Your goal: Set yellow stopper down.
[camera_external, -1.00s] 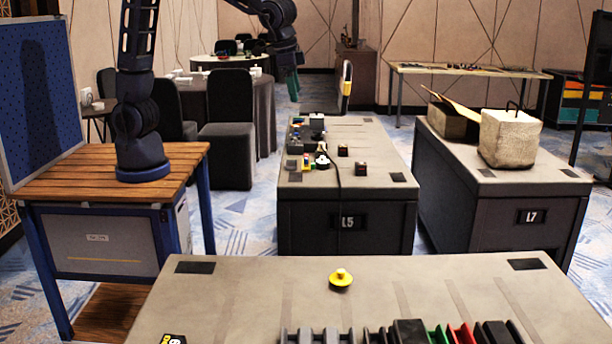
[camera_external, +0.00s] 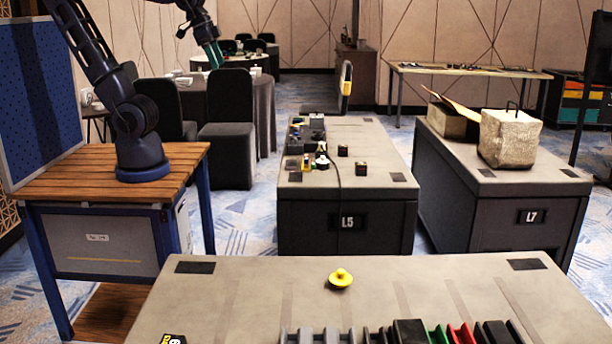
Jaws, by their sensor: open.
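The yellow stopper (camera_external: 341,278), a small round piece with a knob on top, sits upright on the near grey table (camera_external: 230,290), by itself. My gripper (camera_external: 214,54) is high at the upper left, in front of the far chairs, well away from the stopper. Its green fingers are small in this view and nothing shows between them; it is open.
A row of grey, black, green and red holders (camera_external: 410,332) lines the front edge of the near table. The L5 cabinet (camera_external: 347,222) carries several small parts. The near table's middle is mostly clear.

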